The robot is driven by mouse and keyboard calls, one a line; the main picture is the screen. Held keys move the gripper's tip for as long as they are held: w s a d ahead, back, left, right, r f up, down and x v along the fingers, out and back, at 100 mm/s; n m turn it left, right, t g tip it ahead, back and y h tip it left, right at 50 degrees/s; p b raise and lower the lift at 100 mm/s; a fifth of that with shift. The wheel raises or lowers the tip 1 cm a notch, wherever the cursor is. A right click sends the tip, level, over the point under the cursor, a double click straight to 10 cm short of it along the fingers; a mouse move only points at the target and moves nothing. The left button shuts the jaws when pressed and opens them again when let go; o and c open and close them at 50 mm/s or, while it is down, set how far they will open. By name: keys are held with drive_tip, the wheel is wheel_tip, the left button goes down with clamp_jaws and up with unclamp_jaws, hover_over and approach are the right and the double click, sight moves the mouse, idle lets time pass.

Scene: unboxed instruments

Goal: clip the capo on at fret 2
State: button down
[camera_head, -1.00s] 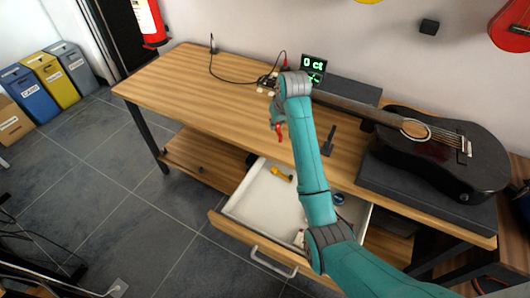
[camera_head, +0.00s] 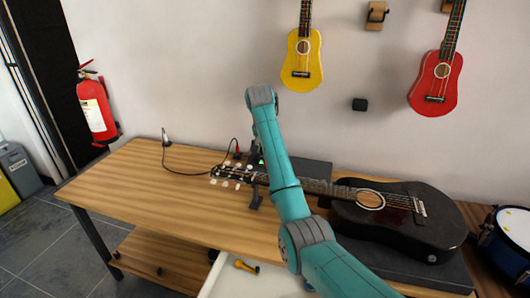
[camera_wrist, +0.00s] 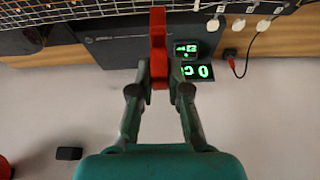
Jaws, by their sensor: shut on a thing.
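The black guitar (camera_head: 400,222) lies on its back on the bench, its body to the right and its neck (camera_head: 318,186) running left to the headstock (camera_head: 232,176). Part of the neck is hidden behind my arm. In the wrist view the fretted neck (camera_wrist: 90,10) crosses the top edge. My gripper (camera_wrist: 160,80) is shut on the red capo (camera_wrist: 158,45), which stands up between the fingertips and overlaps the neck in the picture. I cannot tell whether it touches the neck. The fret numbers are not readable. In the head view my gripper is mostly hidden behind the wrist.
A tuner with a green display (camera_wrist: 198,73) stands near the headstock, with a cable beside it. A dark neck support (camera_head: 256,198) is under the neck. Ukuleles hang on the wall.

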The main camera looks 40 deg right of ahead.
drive_tip(key=shift+f, duration=4.8)
drive_tip(key=shift+f, duration=0.35)
drive_tip(key=c, duration=1.1)
unclamp_jaws()
drive_tip(key=shift+o, duration=0.2)
drive_tip(key=v, duration=1.2)
